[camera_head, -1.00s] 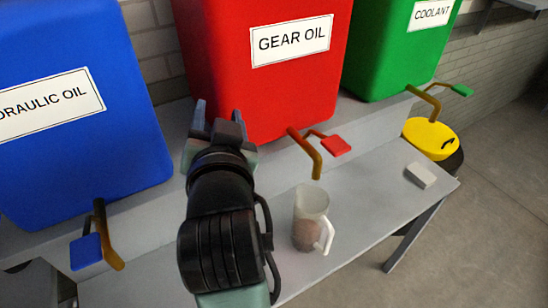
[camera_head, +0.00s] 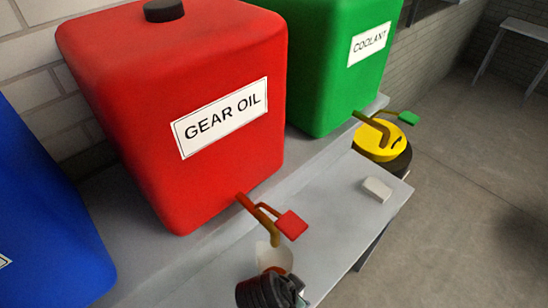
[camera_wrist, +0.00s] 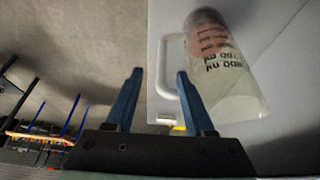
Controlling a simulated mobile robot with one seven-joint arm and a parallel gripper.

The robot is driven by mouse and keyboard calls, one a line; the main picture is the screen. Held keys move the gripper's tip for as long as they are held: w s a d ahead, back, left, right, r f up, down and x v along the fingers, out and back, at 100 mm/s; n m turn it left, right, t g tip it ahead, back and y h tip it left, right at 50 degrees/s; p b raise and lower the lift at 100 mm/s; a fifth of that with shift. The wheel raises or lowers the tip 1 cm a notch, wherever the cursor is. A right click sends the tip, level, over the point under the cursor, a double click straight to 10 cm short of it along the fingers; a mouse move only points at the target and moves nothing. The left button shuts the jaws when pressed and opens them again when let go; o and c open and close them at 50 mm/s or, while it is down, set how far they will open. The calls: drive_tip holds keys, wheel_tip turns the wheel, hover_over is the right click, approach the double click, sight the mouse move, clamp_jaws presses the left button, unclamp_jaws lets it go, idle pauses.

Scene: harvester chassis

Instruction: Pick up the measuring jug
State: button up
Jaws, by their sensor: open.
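The measuring jug (camera_head: 272,258) is clear with dark printed markings and stands on the grey bench under the gear oil tap. My black wrist hides its lower part in the head view. In the wrist view the jug (camera_wrist: 228,65) is at the upper right, with its white handle (camera_wrist: 163,65) on its left side. My gripper (camera_wrist: 160,72) is open and empty. In the wrist view the handle's outer bar appears between the two blue fingertips, and the right finger overlaps the handle loop. I cannot tell the depth between them.
The gear oil tap (camera_head: 262,218) with its red lever (camera_head: 291,224) hangs close above the jug. Red (camera_head: 180,100) and green (camera_head: 335,65) tanks stand behind on a ledge. A white block (camera_head: 377,189) lies on the bench's right part. A yellow-lidded drum (camera_head: 379,142) stands beyond.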

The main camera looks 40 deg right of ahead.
drive_tip(key=shift+a+p+x, duration=0.15)
drive_tip(key=shift+p+x, duration=0.2)
drive_tip(key=shift+x, duration=1.25)
drive_tip(key=shift+a+p+x, duration=0.1)
drive_tip(key=shift+p+x, duration=0.2)
drive_tip(key=shift+x, duration=1.35)
drive_tip(key=shift+w, duration=0.1)
clamp_jaws()
